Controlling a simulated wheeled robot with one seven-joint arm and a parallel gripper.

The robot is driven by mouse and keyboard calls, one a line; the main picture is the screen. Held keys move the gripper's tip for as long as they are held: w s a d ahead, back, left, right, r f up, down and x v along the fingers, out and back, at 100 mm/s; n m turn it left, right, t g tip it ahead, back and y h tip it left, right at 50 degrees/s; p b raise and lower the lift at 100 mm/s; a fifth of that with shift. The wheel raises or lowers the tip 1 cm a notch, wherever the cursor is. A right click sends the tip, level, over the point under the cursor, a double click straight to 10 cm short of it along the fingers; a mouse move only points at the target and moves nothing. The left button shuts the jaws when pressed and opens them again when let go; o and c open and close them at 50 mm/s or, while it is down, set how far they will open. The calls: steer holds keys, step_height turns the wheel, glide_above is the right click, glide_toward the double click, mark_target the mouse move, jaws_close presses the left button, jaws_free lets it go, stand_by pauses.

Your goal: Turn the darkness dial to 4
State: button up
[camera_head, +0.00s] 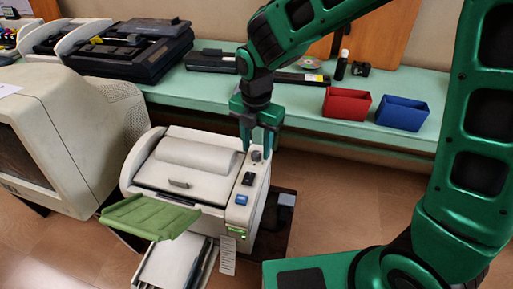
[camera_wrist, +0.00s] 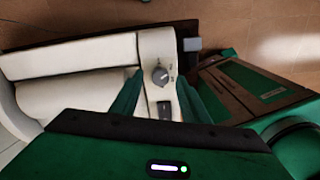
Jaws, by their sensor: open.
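The darkness dial is a small dark grey round knob (camera_wrist: 160,76) on the white side panel of a white machine (camera_head: 190,165). In the head view the dial (camera_head: 256,155) is at the panel's far end, just below my fingertips. My green gripper (camera_head: 258,150) points down over it with its fingers apart. In the wrist view the two green fingers of my gripper (camera_wrist: 159,95) stand on either side of the dial, with clear gaps to it. They appear not to touch it. The scale marks beside the dial are too small to read.
On the same panel are a black switch (camera_head: 248,179), a blue button (camera_head: 241,200) and a green-lit part (camera_head: 237,232). A green tray (camera_head: 150,216) juts from the machine's front. A beige monitor (camera_head: 70,140) stands left. Red (camera_head: 346,103) and blue (camera_head: 402,112) bins sit on the green bench behind.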

steer(key=shift+f, duration=0.8)
steer(key=shift+c, duration=0.4)
jaws_close()
steer(key=c, duration=1)
jaws_free()
